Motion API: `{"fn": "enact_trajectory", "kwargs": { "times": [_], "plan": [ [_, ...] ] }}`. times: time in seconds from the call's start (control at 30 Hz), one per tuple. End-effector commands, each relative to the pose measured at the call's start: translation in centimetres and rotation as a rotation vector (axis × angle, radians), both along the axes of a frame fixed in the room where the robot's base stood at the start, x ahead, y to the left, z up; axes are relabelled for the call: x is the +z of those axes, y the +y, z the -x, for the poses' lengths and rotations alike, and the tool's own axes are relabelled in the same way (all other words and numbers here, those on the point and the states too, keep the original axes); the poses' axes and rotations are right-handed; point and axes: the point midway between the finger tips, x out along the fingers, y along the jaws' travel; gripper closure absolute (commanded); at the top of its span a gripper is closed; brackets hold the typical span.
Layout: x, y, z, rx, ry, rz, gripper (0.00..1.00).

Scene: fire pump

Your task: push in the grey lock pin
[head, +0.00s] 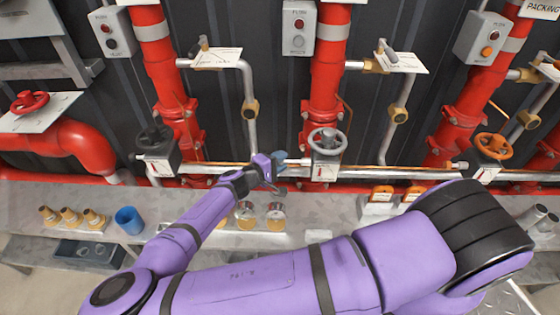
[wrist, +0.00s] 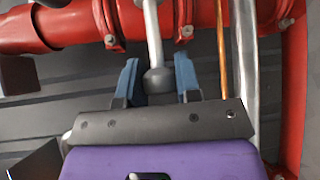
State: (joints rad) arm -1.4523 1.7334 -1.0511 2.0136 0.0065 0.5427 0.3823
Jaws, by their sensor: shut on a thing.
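The grey lock pin (wrist: 157,80) shows in the wrist view as a round dark grey knob on a light rod that runs up past the red pipe. My gripper (wrist: 157,66) has its two blue fingers on either side of this knob, shut on it. In the head view my gripper (head: 274,172) is just left of the valve box with the grey handwheel (head: 327,141). A short light rod reaches from that box toward the fingers. The knob itself is mostly hidden by the gripper in the head view.
A black handwheel valve (head: 155,138) stands to the left and an orange one (head: 494,146) to the right. Red pipes rise behind. The grey bench below holds brass fittings (head: 70,216), a blue cup (head: 129,219) and gauges (head: 276,212).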

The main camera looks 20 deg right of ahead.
Motion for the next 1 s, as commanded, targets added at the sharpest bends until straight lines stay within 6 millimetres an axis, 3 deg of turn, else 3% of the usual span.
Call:
{"fn": "enact_trajectory", "kwargs": {
  "times": [0.23,0.5,0.53,0.63,1.0],
  "plan": [
    [0.0,-2.9,1.3,-0.005,0.001,0.002,1.0],
    [-0.1,-3.3,1.4,-0.005,0.001,0.002,1.0],
    [-0.1,-3.3,1.4,-0.006,0.001,0.002,0.64],
    [0.0,-3.2,1.4,-0.005,0.001,0.002,0.43],
    [0.1,-2.5,1.5,-0.001,0.0,0.0,0.43]
  ]
}}
